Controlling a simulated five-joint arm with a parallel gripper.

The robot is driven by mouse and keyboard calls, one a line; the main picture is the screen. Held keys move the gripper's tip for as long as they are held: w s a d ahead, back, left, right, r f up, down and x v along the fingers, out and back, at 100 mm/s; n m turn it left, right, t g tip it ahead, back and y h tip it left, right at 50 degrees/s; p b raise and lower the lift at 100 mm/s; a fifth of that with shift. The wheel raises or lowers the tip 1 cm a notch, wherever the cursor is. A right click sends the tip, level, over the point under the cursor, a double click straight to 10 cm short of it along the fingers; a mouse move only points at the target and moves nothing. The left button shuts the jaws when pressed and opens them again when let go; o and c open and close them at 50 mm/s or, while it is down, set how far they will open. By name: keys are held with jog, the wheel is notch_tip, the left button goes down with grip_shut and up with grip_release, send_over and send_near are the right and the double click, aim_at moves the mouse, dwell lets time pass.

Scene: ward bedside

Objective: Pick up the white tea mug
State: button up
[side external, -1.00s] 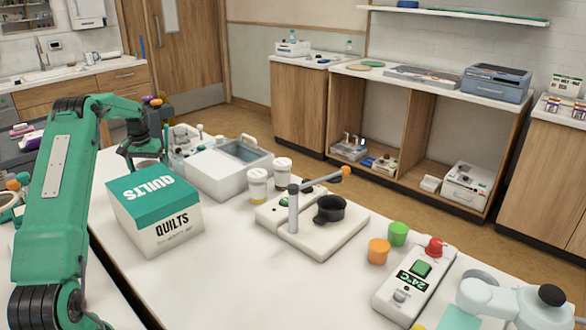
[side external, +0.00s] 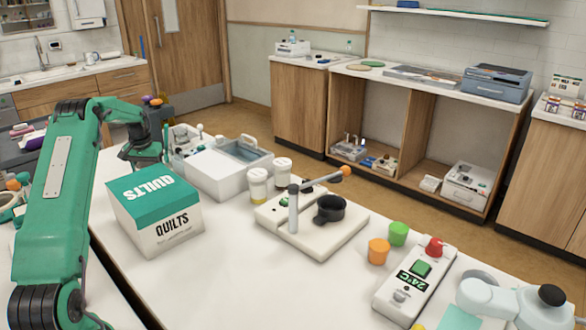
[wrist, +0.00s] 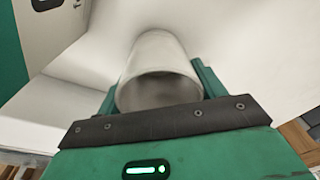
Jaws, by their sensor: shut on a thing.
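The white tea mug (wrist: 157,62) shows in the wrist view, with its round open mouth facing the camera. My gripper (wrist: 155,85) has a green finger on each side of the mug and is shut on it. In the side external view my gripper (side external: 142,152) is at the left, behind the quilts box, and its fingertips and the mug are hidden there. I cannot tell whether the mug touches the surface below it.
A green and white quilts box (side external: 155,215) stands close in front of my gripper. A white bin (side external: 215,172) stands just right of it. Two lidded jars (side external: 258,185) and a device with a black cup (side external: 329,209) stand further right. The front middle of the table is clear.

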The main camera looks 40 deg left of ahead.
jog(key=shift+r, duration=0.15)
notch_tip(320, 180, up, 10)
dwell(0.7)
dwell(0.5)
